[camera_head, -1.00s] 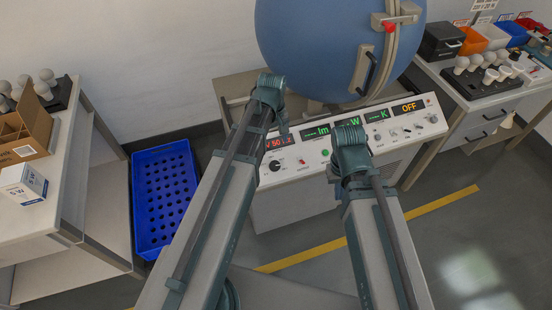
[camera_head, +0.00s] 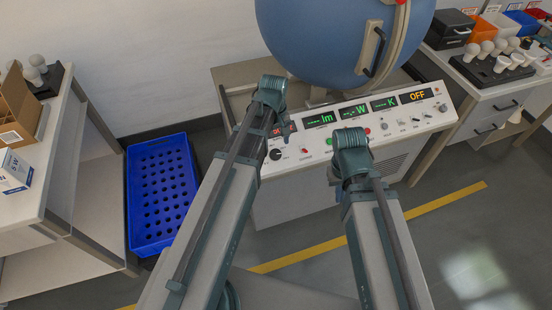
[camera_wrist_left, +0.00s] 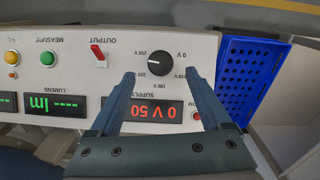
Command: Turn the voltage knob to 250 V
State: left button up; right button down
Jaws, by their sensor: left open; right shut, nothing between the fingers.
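The black round voltage knob (camera_head: 276,154) is at the left end of the sloping white control panel (camera_head: 312,148). In the left wrist view, which shows the panel upside down, the knob (camera_wrist_left: 160,63) has voltage marks around it.
A red output switch (camera_wrist_left: 98,52) and green measure button (camera_wrist_left: 47,59) sit beside the knob. A large blue sphere (camera_head: 335,40) stands behind the panel. A blue perforated crate (camera_head: 160,190) is on the floor at left. Benches with bulbs flank both sides.

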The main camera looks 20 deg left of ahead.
aim_at(276, 154)
pick_arm(q)
notch_tip(276, 154, down, 6)
jog(key=b, duration=0.4)
jog(key=shift+b, duration=0.35)
jog(key=shift+r, duration=0.1)
grip_shut()
jog(key=shift+w+d+m+g+y, duration=0.15)
jog(key=shift+m+g+y, duration=0.25)
jog(key=shift+m, duration=0.7)
jog(key=shift+m+y, duration=0.5)
jog(key=shift+m, duration=0.5)
